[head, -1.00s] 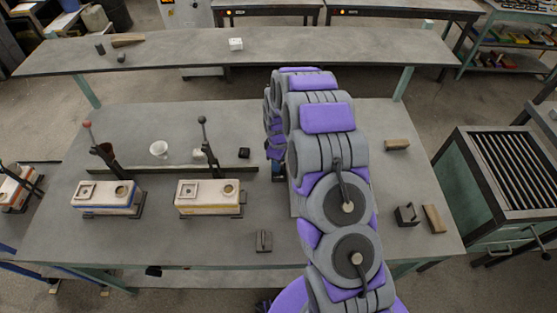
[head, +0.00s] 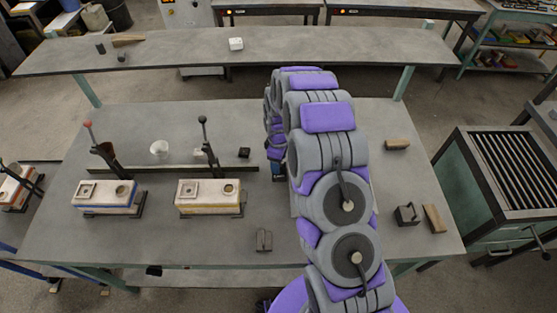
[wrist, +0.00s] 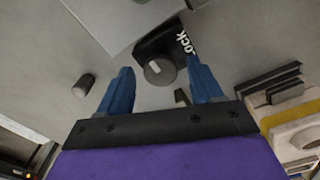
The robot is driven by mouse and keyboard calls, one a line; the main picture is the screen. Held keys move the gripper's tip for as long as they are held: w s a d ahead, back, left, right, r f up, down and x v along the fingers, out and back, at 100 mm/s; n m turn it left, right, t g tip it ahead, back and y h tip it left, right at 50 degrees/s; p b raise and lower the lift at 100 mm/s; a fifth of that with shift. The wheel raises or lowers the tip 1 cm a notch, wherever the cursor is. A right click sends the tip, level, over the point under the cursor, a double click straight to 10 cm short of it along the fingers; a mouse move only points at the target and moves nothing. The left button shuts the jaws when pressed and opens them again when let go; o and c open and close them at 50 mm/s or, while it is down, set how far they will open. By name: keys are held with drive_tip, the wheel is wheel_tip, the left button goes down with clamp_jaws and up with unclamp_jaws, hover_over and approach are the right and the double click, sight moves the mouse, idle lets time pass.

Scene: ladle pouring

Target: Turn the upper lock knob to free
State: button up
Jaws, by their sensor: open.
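In the wrist view, a round grey knob (wrist: 160,70) with a pale mark on its face sits on a black block (wrist: 158,38). White lettering on the block reads "OCK", with the start hidden by a finger. My gripper (wrist: 160,72) is open, its blue fingers on either side of the knob in the picture. I cannot tell whether they touch it. A second small grey cylinder (wrist: 84,85) stands left of the left finger; I cannot tell what it is. In the head view, my arm hides the knob, and only a bit of my gripper (head: 278,171) shows.
Two pale moulds (head: 105,195) (head: 208,196) with upright levers stand on the table's left half. A white cup (head: 159,149) and a small black block (head: 244,153) are behind them. Wooden blocks (head: 397,144) (head: 433,218) and a dark metal block (head: 407,214) lie right of my arm.

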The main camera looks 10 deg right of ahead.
drive_tip(key=shift+r, duration=0.1)
wheel_tip(320, 180, up, 17)
drive_tip(key=p, duration=0.1)
idle(0.4)
idle(0.4)
